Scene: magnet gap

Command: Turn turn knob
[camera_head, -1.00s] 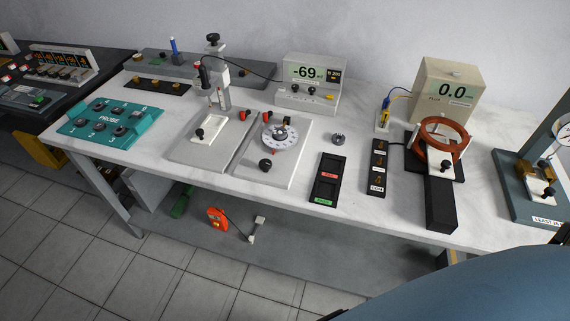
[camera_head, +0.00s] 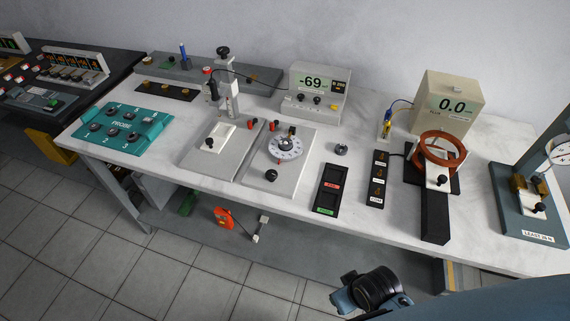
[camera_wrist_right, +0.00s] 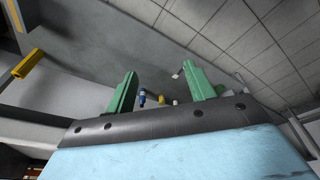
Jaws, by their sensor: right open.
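A round white dial with a dark knob (camera_head: 285,148) sits on a light grey plate in the middle of the bench. A small black knob (camera_head: 271,175) is on the same plate in front of the dial. I cannot tell which of them is the turn knob. A separate small grey knob (camera_head: 341,149) stands to the right of the plate. My right gripper (camera_wrist_right: 160,87) is open and empty in the right wrist view, its two green fingers wide apart. None of these knobs is recognisable in that view. My left gripper is not in view.
A meter reading -69 (camera_head: 315,90) stands behind the dial plate. A black red-and-green button panel (camera_head: 329,188) and a copper ring on a stand (camera_head: 440,150) are to the right. A teal box (camera_head: 120,127) is at left. Part of my arm shows at the bottom right.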

